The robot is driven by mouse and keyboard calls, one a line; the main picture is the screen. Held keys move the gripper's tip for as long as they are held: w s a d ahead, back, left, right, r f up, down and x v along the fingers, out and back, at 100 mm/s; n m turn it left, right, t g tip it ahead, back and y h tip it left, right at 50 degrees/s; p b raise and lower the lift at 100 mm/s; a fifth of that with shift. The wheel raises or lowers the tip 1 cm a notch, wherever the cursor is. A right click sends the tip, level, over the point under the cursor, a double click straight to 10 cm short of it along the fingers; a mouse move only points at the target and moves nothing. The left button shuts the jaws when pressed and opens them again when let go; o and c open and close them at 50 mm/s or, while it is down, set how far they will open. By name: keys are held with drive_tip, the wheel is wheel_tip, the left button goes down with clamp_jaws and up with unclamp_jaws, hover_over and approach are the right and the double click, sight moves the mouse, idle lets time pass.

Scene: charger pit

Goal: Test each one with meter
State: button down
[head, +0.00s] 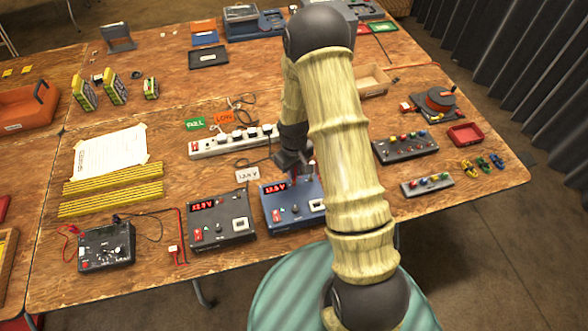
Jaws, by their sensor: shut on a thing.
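A blue boxy meter (276,217) with a lit red display lies near the front edge of the table. A dark grey unit (221,232) of like shape, also with a red display, sits just left of it. A smaller black meter (106,247) with a dial and red and black leads lies farther left. My gripper (297,172) is low over the back of the blue meter, shut on a small reddish thing that is mostly hidden. I cannot tell whether that thing touches the meter. A green card (195,124) and a red card marked LOW (224,117) lie behind.
A white power strip (205,148) with plugs lies behind the meters. Yellow strips (110,190), a paper sheet (108,150) and yellow upright packs (115,87) are at left. Knobbed panels (405,150), an orange reel (440,98) and a red tray (465,134) are at right. My arm hides the middle.

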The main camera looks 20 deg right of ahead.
drive_tip(key=shift+f, duration=0.3)
idle(0.5)
drive_tip(key=c, duration=1)
unclamp_jaws()
drive_tip(key=shift+r, duration=0.1)
drive_tip(key=shift+r+p, duration=2.55)
drive_tip(key=shift+r, duration=1.15)
